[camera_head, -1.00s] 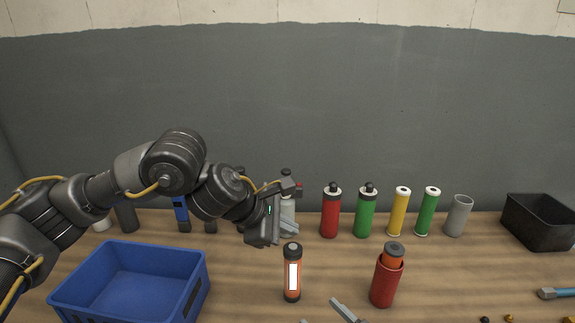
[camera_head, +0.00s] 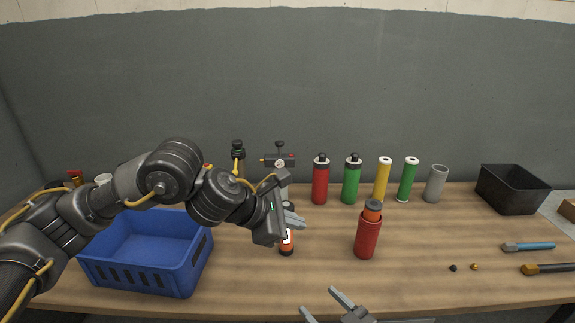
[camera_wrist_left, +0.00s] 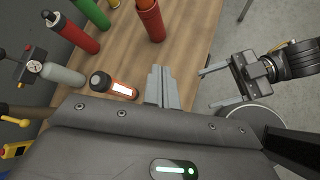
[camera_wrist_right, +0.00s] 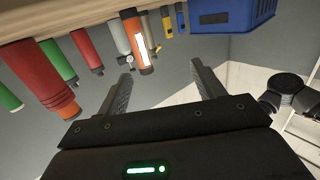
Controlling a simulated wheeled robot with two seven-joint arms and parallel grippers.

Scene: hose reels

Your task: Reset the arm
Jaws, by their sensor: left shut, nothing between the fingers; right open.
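My left gripper (camera_head: 293,217) is shut and empty. In the head view it is in front of an orange cylinder with a white label (camera_head: 287,249), partly covering it. In the left wrist view its closed fingers (camera_wrist_left: 162,86) point past that cylinder (camera_wrist_left: 120,88), with a gap between. My right gripper (camera_head: 320,303) is open and empty, low at the table's front edge. In the left wrist view it (camera_wrist_left: 220,86) is beyond the table edge. In the right wrist view its spread fingers (camera_wrist_right: 160,78) have nothing between them.
A blue crate (camera_head: 145,280) stands at left, under my left arm. A red cup holding an orange cylinder (camera_head: 367,238) stands right of centre. Red (camera_head: 320,184) and green (camera_head: 351,184) bottles, other cylinders and a black bin (camera_head: 512,190) line the back. Tools (camera_head: 528,247) lie at right.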

